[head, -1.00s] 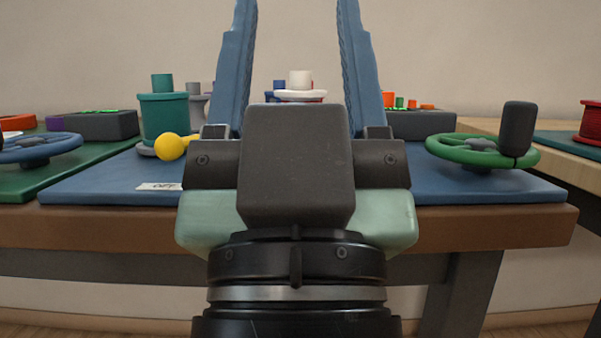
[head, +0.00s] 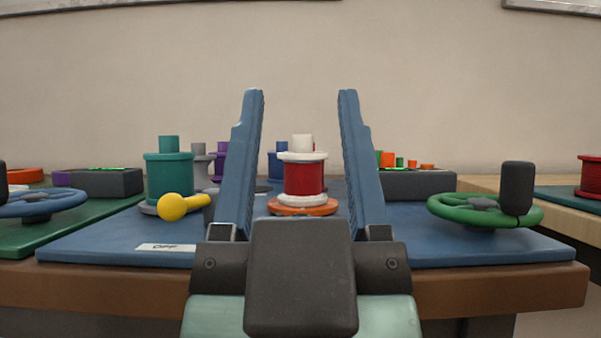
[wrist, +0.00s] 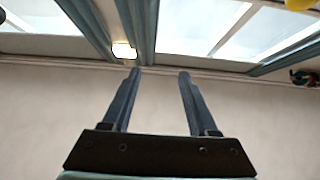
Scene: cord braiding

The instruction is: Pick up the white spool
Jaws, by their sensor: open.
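A spool with white flanges and a white top peg (head: 302,157) stands upright in the head view. Its middle is red, and it stands on an orange disc (head: 303,206) on the blue mat. My gripper (head: 303,95) is open and empty, its two blue fingers pointing up in the picture. The spool shows between the fingers, apart from both, and seems farther away than they are. In the wrist view my gripper (wrist: 160,73) shows open against a wall and windows; the spool is not in that view.
A teal spool (head: 169,180) and a yellow-knobbed lever (head: 183,206) stand to the left. A green handwheel (head: 484,208) with a dark handle is to the right. Blue, purple and grey spools stand behind.

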